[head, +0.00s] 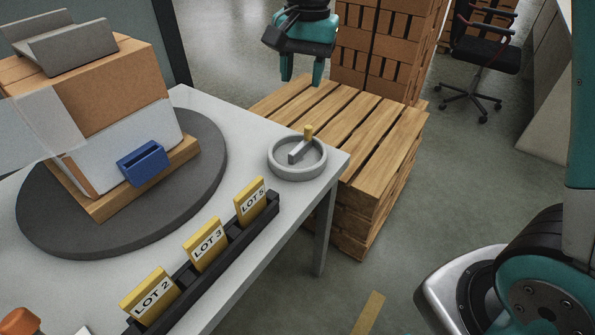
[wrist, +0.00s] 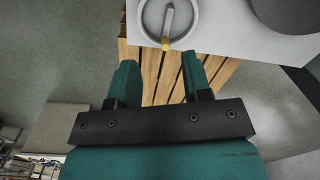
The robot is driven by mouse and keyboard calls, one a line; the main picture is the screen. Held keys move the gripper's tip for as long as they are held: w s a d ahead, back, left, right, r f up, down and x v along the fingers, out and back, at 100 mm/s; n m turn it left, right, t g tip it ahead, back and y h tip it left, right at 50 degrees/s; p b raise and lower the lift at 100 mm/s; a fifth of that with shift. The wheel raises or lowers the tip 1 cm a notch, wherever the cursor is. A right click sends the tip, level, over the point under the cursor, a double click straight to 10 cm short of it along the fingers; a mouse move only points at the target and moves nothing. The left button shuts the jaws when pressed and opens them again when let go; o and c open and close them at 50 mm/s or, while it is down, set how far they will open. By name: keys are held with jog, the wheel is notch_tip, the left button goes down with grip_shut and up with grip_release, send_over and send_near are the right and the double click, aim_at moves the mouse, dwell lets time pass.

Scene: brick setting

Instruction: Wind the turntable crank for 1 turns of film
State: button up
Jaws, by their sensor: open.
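The crank (head: 301,148) is a grey arm with a yellow upright knob, set in a round grey dish-like housing (head: 297,169) at the table's right corner. It also shows at the top of the wrist view, with its yellow knob (wrist: 165,44) pointing toward my gripper. The dark round turntable (head: 205,181) carries a brick stack with a film sheet (head: 122,140) across it. My gripper (head: 302,81) is open and empty, fingers down, behind the crank and over the pallet. In the wrist view its fingers (wrist: 159,85) are apart with nothing between them.
A wooden pallet stack (head: 372,150) stands beside the white table (head: 255,133), with bricks (head: 390,50) behind it. A dark rack (head: 215,257) with yellow lot cards lines the table's front edge. A blue clip-like piece (head: 143,162) sits on the film. An office chair (head: 481,50) stands far right.

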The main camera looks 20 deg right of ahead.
aim_at(297, 149)
jog(key=w+d+f+m+b, duration=0.1)
jog(key=w+f+m+b, duration=0.1)
jog(key=w+f+m, duration=0.3)
jog(key=shift+n+h, duration=0.3)
jog(key=shift+n, duration=0.2)
notch_tip(297, 149, down, 18)
jog(key=b, duration=0.2)
jog(key=shift+w+r+b, duration=0.15)
jog(key=shift+r+b, duration=0.1)
jog(key=shift+b, duration=0.1)
jog(key=shift+a, duration=0.1)
grip_shut()
